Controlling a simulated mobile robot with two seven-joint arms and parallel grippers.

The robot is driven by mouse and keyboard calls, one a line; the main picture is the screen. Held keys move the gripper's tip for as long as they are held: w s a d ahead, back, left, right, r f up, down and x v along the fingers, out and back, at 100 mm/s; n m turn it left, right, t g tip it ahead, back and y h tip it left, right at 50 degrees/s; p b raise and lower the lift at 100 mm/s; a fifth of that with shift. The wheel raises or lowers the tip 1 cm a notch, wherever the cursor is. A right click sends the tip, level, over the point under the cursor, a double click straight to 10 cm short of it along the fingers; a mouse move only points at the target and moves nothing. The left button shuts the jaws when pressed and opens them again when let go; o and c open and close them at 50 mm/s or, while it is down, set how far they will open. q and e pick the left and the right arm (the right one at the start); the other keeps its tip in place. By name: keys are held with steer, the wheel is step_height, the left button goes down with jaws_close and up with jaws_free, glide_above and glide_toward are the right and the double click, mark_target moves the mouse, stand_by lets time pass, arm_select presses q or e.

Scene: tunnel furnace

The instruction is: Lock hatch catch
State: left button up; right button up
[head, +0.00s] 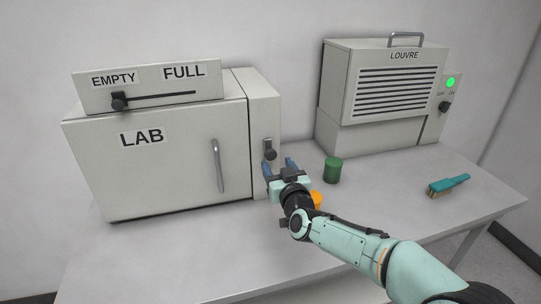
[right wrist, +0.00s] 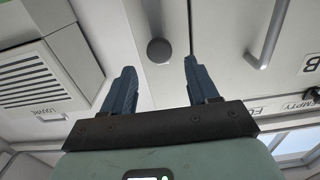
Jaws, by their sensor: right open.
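The hatch (head: 180,160) is the closed-looking front door of the grey box labelled LAB, with a vertical bar handle (head: 217,165). The catch (head: 270,149) is a dark knob on a light plate on the narrow panel right of the hatch. My right gripper (head: 279,166) is open with blue fingers, just in front of and slightly below the catch. In the right wrist view the round knob (right wrist: 159,50) shows between and just past the two fingertips (right wrist: 160,65), with clear gaps on both sides. My left gripper is not in view.
An EMPTY/FULL slider (head: 119,101) sits on top of the box, at EMPTY. A green cylinder (head: 333,170) and a partly hidden orange object (head: 316,199) stand near my right gripper. A louvre unit (head: 385,95) and a teal brush (head: 448,185) are to the right. The table front is clear.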

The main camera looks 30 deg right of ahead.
mark_target(272, 155)
steer(key=x, duration=0.7)
jaws_close()
